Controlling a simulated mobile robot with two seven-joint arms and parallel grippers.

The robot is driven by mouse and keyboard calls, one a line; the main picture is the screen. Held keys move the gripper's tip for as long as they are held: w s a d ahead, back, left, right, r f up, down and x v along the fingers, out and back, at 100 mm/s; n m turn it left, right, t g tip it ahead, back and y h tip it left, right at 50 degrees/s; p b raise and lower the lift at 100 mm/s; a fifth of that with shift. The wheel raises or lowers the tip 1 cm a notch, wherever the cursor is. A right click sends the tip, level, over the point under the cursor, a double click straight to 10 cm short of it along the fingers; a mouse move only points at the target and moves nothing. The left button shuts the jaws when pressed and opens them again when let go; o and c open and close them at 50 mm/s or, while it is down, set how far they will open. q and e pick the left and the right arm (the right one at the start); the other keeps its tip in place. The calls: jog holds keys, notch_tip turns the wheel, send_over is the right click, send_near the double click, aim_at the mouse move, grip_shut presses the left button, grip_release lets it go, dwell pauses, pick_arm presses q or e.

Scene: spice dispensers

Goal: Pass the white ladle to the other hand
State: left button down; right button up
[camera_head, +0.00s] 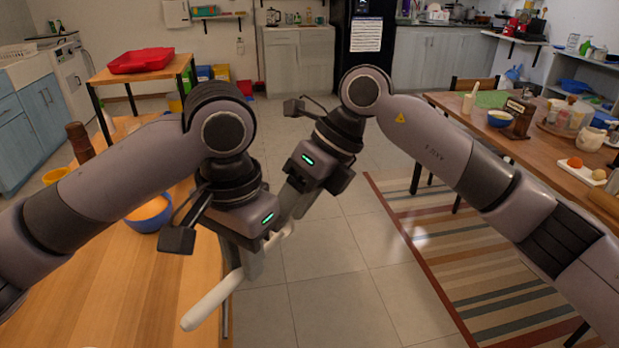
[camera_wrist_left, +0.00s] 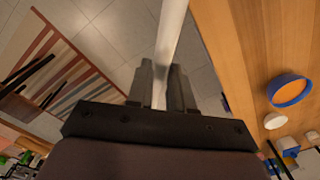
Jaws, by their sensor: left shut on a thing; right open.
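The white ladle (camera_head: 212,302) is held over the right edge of the near wooden table, its long pale shaft slanting from lower left to upper right. My left gripper (camera_head: 251,262) is shut on the ladle, around the middle of its visible length. In the left wrist view the shaft (camera_wrist_left: 171,38) runs up from between the fingers of my left gripper (camera_wrist_left: 161,82). My right gripper (camera_head: 293,208) is open, pointing down close to the ladle's upper right end. I cannot tell whether its fingers straddle the ladle. The ladle's bowl cannot be made out.
The wooden table (camera_head: 110,290) bears a blue bowl (camera_head: 146,224) with orange contents and a brown mill (camera_head: 80,143). A second table (camera_head: 450,108) at right holds several jars and dishes. A striped rug (camera_head: 480,265) lies on the tiled floor. Open floor lies between the tables.

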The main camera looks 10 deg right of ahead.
jog(key=shift+x, duration=1.25)
pick_arm(q)
jog(key=shift+r, duration=0.1)
pick_arm(e)
grip_shut()
pick_arm(q)
jog(key=c, duration=0.9)
grip_release()
notch_tip(320, 180, up, 12)
